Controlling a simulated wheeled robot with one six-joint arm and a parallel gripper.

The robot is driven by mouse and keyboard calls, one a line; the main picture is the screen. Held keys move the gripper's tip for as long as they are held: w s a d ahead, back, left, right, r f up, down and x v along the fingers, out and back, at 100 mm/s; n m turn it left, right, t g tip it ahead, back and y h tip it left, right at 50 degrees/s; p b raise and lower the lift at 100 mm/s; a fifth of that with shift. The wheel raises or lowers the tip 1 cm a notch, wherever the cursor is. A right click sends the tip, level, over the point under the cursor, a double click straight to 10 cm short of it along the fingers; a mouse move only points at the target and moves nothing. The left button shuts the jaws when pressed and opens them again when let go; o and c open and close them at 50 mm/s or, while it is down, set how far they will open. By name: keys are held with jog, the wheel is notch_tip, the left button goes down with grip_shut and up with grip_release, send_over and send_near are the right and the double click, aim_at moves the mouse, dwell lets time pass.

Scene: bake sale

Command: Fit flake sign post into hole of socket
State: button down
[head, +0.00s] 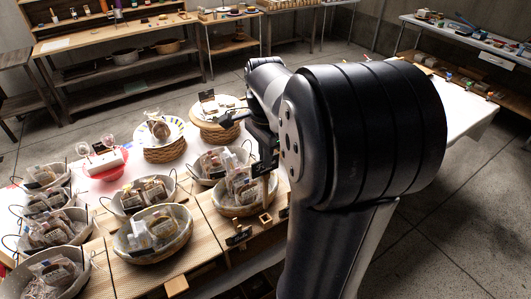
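My gripper (263,137) is at the end of my arm, left of the big dark arm joint, and partly hidden by the arm. A dark sign plate (268,160) hangs upright just below it, with a thin wooden post (265,189) under the plate. The gripper appears shut on this sign; its fingertips are too small to see clearly. A small square wooden socket (265,218) with a dark hole stands on the table just below the post's lower end. The post looks apart from the socket, but I cannot tell the exact gap. The sign's lettering is unreadable.
A basket of wrapped goods (245,209) stands close left of the socket, and another basket (153,254) stands farther left. A small black sign (238,236) lies near the socket. My arm hides the table to the right.

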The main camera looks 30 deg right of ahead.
aim_at(265, 172)
jog(key=shift+f+b, duration=1.2)
jog(key=shift+f, duration=0.95)
jog(key=shift+f+b, duration=1.2)
jog(key=shift+f, duration=1.2)
jog(key=c, duration=1.6)
grip_release()
jog(key=shift+r, duration=0.1)
jog(key=shift+o, duration=0.2)
jog(key=shift+r, duration=0.1)
notch_tip(265, 172, up, 11)
jog(key=shift+f, duration=0.2)
